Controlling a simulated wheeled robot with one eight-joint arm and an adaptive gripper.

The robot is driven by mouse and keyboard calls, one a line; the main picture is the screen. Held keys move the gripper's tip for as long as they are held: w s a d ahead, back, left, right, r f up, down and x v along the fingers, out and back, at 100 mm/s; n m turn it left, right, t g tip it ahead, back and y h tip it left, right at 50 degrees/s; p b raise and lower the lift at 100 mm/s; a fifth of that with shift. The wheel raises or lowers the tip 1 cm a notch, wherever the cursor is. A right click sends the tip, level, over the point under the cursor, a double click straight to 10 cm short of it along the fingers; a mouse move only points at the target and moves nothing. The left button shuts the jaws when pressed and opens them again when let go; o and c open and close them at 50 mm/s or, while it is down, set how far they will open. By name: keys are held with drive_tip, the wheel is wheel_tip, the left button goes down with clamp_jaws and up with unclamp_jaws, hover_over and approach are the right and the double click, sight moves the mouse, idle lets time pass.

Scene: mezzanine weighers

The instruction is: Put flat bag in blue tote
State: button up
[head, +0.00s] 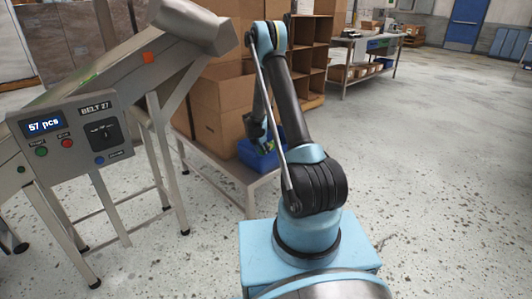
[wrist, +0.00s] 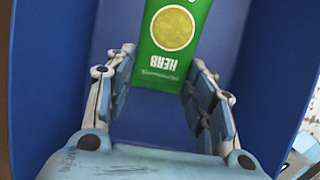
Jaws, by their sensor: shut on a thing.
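The blue tote (head: 249,158) stands at the edge of a low grey table in the head view, partly hidden by my arm. Its blue floor and walls (wrist: 65,90) fill most of the wrist view.
Cardboard boxes (head: 216,105) stand behind the tote on the low table (head: 226,172). A sloping conveyor with a control box (head: 75,130) reading 57 pcs is at the left. A workbench (head: 365,45) is far back. The floor at the right is clear.

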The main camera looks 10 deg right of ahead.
drive_tip(key=shift+f, duration=0.6)
drive_tip(key=o, duration=1)
drive_tip(key=shift+o, duration=0.2)
drive_tip(key=shift+r, duration=0.1)
